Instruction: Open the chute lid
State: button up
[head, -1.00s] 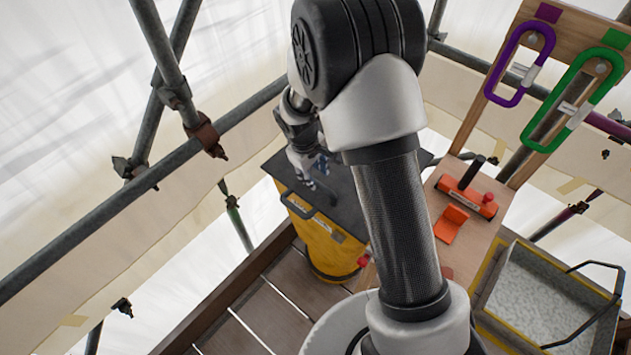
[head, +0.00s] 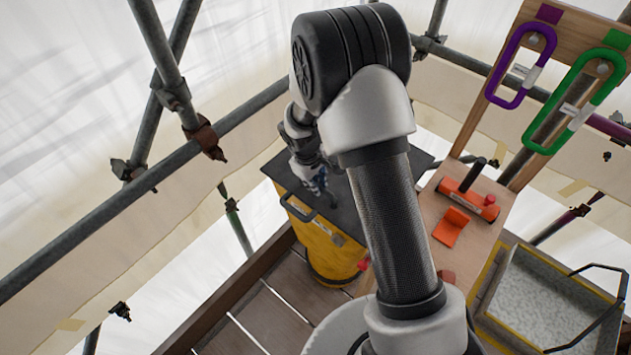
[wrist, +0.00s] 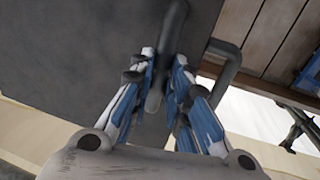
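The chute is a yellow drum (head: 332,258) with a flat dark grey lid (head: 272,166) lying across its top. A U-shaped grey handle (head: 298,209) sits at the lid's near edge, and it also shows in the wrist view (wrist: 231,62). A second grey bar handle (wrist: 172,35) stands on the lid. My gripper (wrist: 165,68), with blue and white fingers, is over the lid; in the head view (head: 325,192) my arm partly covers it. The fingers are drawn together on both sides of the second bar, close against it. The lid looks flat.
A wooden bench (head: 463,215) to the right carries an orange tool (head: 467,198) and an orange piece (head: 450,227). A grey-filled tray (head: 548,303) stands at lower right. Purple (head: 507,68) and green (head: 541,140) carabiners hang on a board. Scaffold tubes (head: 120,207) run along the left.

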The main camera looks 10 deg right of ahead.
grip_shut()
jog(key=shift+r, duration=0.1)
